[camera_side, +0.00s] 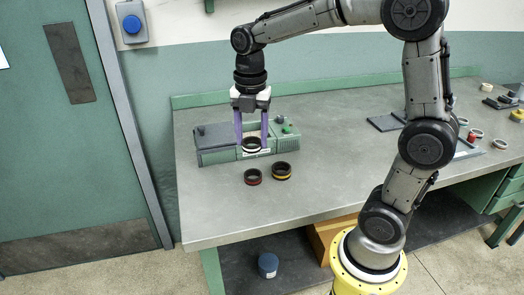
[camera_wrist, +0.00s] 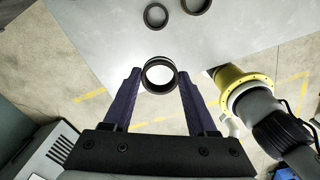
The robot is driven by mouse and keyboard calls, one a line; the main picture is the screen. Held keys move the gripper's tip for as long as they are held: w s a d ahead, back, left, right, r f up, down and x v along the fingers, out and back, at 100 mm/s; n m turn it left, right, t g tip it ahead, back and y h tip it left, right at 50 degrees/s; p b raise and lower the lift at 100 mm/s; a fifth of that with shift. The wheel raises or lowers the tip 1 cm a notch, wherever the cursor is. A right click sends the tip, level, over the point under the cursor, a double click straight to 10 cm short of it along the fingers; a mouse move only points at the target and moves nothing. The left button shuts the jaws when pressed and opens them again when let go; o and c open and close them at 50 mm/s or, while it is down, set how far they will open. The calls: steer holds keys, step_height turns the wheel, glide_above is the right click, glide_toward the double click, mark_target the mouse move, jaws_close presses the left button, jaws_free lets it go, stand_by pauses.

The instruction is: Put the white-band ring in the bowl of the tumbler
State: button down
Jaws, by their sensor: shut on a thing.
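The white-band ring (camera_side: 251,148) is dark with a white stripe. It is held between the purple fingers of my gripper (camera_side: 251,146) in the side view. In the wrist view the ring (camera_wrist: 160,91) sits between the fingertips (camera_wrist: 160,78), with its opening facing the camera. The tumbler (camera_side: 213,152) is a grey-green machine on the table. My gripper and the ring overlap its front in the side view, so I cannot tell how far in front or above they are. The bowl is not clearly visible.
A red-band ring (camera_side: 253,177) and a yellow-band ring (camera_side: 281,171) stand on the table in front of the tumbler. A grey tray (camera_side: 384,122) and several small rings lie farther right. The front middle of the table is clear.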

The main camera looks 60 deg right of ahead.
steer(key=shift+m, duration=0.7)
steer(key=w+d+f, duration=0.2)
steer(key=w+d, duration=0.2)
steer(key=d, duration=0.2)
steer(key=w+d+f, duration=0.2)
steer(key=w+d, duration=0.2)
steer(key=d, duration=0.3)
steer(key=w+d+f, duration=0.3)
steer(key=w+d, duration=0.1)
steer(key=d, duration=0.2)
steer(key=shift+w+d, duration=0.15)
steer(key=shift+w, duration=0.05)
steer(key=shift+s+d+f, duration=0.15)
steer(key=shift+d+f, duration=0.1)
steer(key=shift+f, duration=2.4)
steer(key=shift+c, duration=0.6)
jaws_free()
